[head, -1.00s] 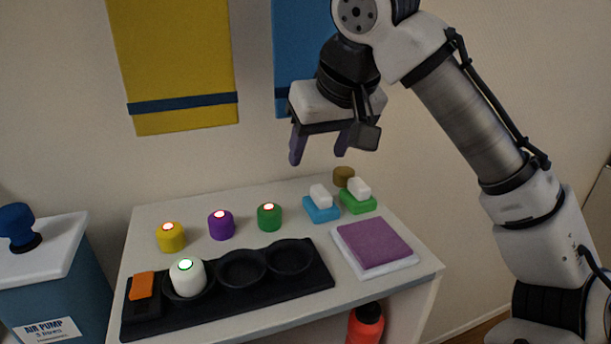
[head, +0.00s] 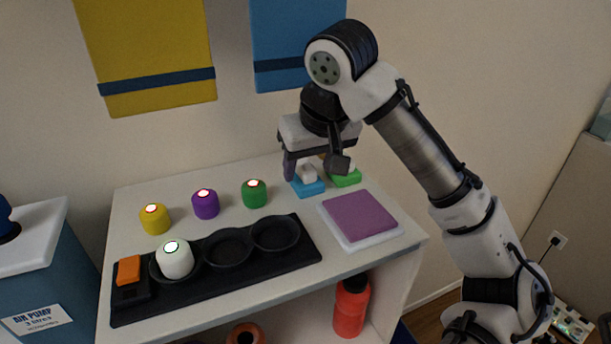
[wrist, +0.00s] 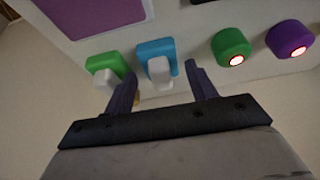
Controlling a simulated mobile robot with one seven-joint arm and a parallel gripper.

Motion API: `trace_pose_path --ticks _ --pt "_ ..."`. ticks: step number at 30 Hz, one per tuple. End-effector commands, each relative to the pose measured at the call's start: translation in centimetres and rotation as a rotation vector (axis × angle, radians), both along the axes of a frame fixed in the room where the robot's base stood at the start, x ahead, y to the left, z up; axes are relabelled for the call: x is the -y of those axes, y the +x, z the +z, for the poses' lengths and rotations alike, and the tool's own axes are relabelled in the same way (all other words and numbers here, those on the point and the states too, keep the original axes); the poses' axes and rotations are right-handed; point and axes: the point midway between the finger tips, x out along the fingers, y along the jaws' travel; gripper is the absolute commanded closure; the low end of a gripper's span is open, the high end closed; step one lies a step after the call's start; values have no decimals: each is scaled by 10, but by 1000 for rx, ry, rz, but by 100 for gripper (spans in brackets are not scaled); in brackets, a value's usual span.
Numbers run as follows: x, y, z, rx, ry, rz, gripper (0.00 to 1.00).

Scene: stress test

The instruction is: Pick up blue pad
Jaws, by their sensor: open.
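The blue pad (head: 307,189) lies at the back right of the white table with a white block (head: 308,172) on it. The blue pad also shows in the wrist view (wrist: 152,50), its white block (wrist: 160,72) pointing toward the gripper. My gripper (head: 313,172) is open and empty, with its fingers pointing down close to the pad. In the wrist view my gripper (wrist: 161,76) has its fingers on either side of the white block, with gaps. The right finger is partly hidden in the head view. I cannot tell the exact height above the pad.
A green pad (head: 346,180) with a white block stands close beside the blue one. A purple slab (head: 360,215) lies in front. Green (head: 254,194), purple (head: 205,204) and yellow (head: 155,219) lit buttons stand left. A black tray (head: 205,278) with round wells lies at the front.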

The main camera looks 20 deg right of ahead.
Motion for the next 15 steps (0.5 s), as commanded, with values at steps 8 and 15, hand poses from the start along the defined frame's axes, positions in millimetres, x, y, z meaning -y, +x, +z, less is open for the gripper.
trace_pose_path --ticks 8,15 --pt "0 10 -25 0 0 0 44" --pt "0 11 -25 0 0 0 50"
